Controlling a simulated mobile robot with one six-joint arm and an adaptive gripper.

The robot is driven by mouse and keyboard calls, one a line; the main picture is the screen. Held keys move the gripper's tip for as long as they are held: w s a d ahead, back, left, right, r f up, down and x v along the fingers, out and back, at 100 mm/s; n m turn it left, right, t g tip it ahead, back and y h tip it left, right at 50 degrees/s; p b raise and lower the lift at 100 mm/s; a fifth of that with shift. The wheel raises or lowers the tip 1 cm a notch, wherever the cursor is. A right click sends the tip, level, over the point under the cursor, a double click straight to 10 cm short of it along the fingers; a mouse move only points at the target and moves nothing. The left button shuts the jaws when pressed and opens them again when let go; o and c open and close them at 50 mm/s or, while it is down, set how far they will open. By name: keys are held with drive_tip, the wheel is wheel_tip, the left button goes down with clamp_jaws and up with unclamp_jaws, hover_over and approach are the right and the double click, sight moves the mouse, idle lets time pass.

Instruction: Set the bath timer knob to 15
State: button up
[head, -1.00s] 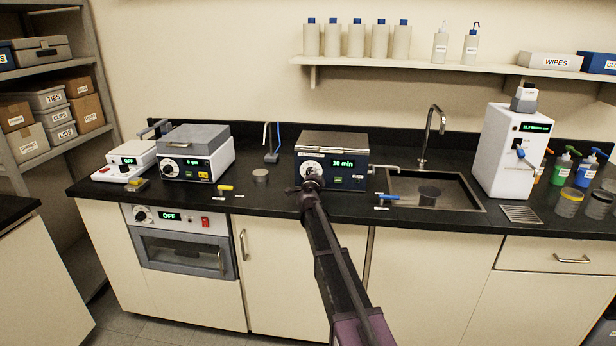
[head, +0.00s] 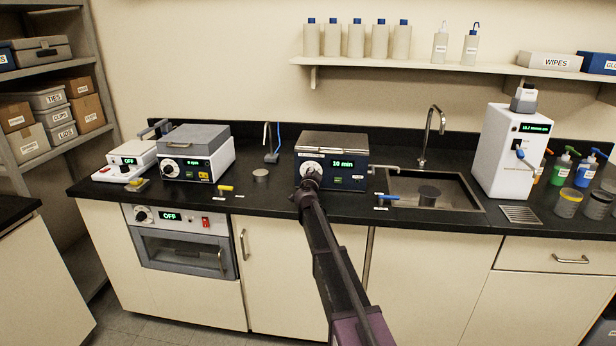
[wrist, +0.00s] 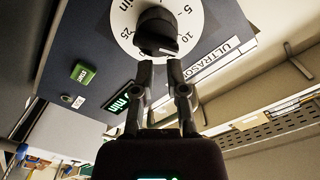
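The ultrasonic bath (head: 331,160) is a dark blue box with a grey lid on the counter, and its display (head: 343,163) reads 10 min. In the wrist view its black timer knob (wrist: 155,32) sits on a white dial (wrist: 122,22) with 5, 10 and 25 legible. The knob's white mark points toward the 10 side. My gripper (wrist: 160,68) is in front of the dial, its two fingers apart with a narrow gap and their tips at the knob's near edge. I cannot tell whether they touch it. In the head view my gripper (head: 310,178) hides part of the dial.
A green start button (wrist: 82,73) is beside the dial. The sink (head: 440,190) and a blue-handled valve (head: 387,197) are to the right. A second bath-like device (head: 195,155) and a small grey cylinder (head: 260,175) are to the left.

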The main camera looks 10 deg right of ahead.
drive_tip(key=n, duration=0.4)
drive_tip(key=shift+w+a+r+n, duration=0.1)
drive_tip(key=shift+a+r+n, duration=0.2)
drive_tip(key=shift+a, duration=0.1)
idle(0.5)
drive_tip(key=shift+w+a+n, duration=0.1)
drive_tip(key=shift+a+n, duration=0.15)
drive_tip(key=shift+n, duration=0.85)
drive_tip(key=shift+w+a+n, duration=0.1)
drive_tip(key=shift+a+n, duration=0.1)
drive_tip(key=shift+n, duration=0.9)
clamp_jaws()
